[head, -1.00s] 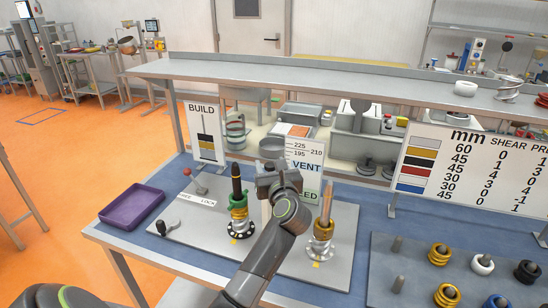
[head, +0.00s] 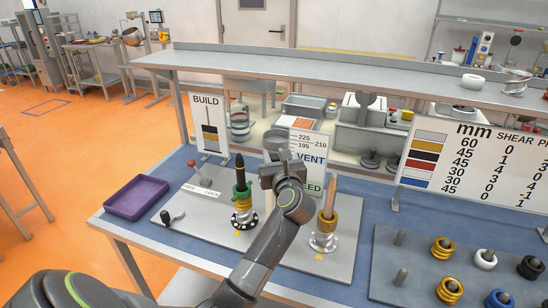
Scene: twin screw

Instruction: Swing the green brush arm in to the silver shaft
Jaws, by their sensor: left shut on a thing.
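My left gripper (head: 268,168) is shut in front of the vent sign, between two upright shafts on a grey plate (head: 205,233). Its contact with what it holds is hidden behind the jaws. A green piece, apparently the green brush arm (head: 241,192), shows just left of the jaws, around the dark-tipped left shaft (head: 240,169). Gold rings and a silvery part sit lower on that shaft. The right shaft (head: 330,193) has a copper-coloured tip, gold rings and a silvery base. Which one is the silver shaft I cannot tell. My right gripper is out of view.
A purple tray (head: 107,211) lies at the left of the blue table. A lever with a red knob (head: 193,163) and a dark knob (head: 167,215) stand on the plate. A pegged ring board (head: 420,275) is at the right. A raised shelf (head: 330,73) spans the back.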

